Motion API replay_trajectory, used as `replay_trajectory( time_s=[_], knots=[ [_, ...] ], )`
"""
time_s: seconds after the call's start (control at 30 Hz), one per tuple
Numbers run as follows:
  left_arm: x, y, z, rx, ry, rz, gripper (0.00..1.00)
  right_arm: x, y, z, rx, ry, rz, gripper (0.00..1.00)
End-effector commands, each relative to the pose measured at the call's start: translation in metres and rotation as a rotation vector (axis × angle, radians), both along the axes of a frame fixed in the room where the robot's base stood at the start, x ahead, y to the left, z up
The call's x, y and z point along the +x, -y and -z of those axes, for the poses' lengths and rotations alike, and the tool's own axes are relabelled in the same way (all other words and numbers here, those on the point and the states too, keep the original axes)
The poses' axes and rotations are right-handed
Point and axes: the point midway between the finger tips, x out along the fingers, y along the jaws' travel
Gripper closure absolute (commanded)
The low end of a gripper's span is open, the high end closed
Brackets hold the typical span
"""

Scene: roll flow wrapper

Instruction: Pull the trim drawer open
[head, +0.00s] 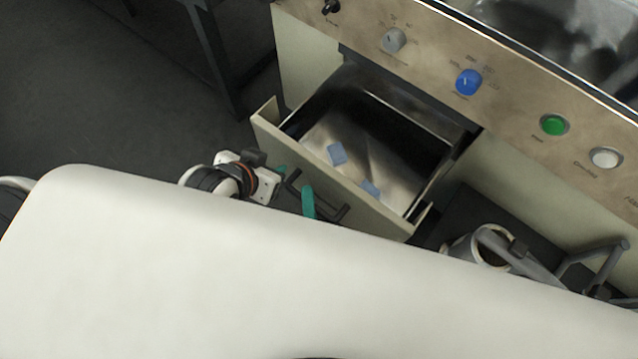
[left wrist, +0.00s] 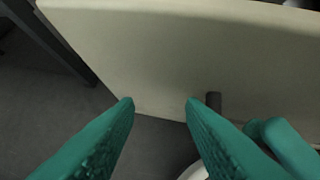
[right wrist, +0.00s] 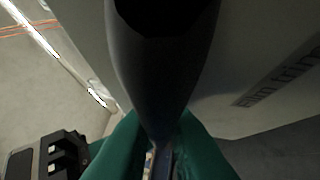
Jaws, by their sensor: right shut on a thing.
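The trim drawer (head: 268,130) is pulled out from the machine, with its metal inside visible in the head view. Two blue pieces (head: 337,154) lie in it. Its front (left wrist: 170,60) fills the top of the left wrist view. The dark handle (head: 335,213) is on that front and crosses the right wrist view (right wrist: 165,60) beside the "Film trim" label (right wrist: 283,76). My right gripper (head: 308,202) is shut on the handle; its fingers also show in the right wrist view (right wrist: 160,135). My left gripper (left wrist: 160,103) is open and empty, just left of the handle's end.
The machine's control panel (head: 430,62) with knobs and a green button (head: 554,124) is above the drawer. A dark stand leg (head: 215,55) is at the upper left. Dark floor (head: 110,100) is clear on the left. My white body hides the bottom of the head view.

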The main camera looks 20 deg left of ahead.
Motion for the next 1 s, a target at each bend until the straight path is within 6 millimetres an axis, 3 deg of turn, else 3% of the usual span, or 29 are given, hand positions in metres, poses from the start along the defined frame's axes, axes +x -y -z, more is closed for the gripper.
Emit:
replay_trajectory(
  time_s=[0.43,0.47,0.6,1.0],
  knots=[
    [-0.0020,-0.0007,0.0011,0.003,-0.012,-0.001,0.64,-0.0042,-0.0015,0.0009,-0.001,-0.002,-0.001,1.00],
    [-0.0020,-0.0006,0.0011,0.003,-0.012,-0.001,0.64,-0.0041,-0.0016,0.0009,-0.001,-0.002,-0.001,0.86],
    [-0.0019,-0.0006,0.0010,0.002,-0.012,0.000,0.64,-0.0040,-0.0015,0.0009,-0.001,-0.002,-0.001,0.66],
    [-0.0017,-0.0004,0.0007,0.002,-0.010,0.000,0.64,-0.0029,-0.0011,0.0010,0.000,-0.001,0.000,0.66]
  ],
)
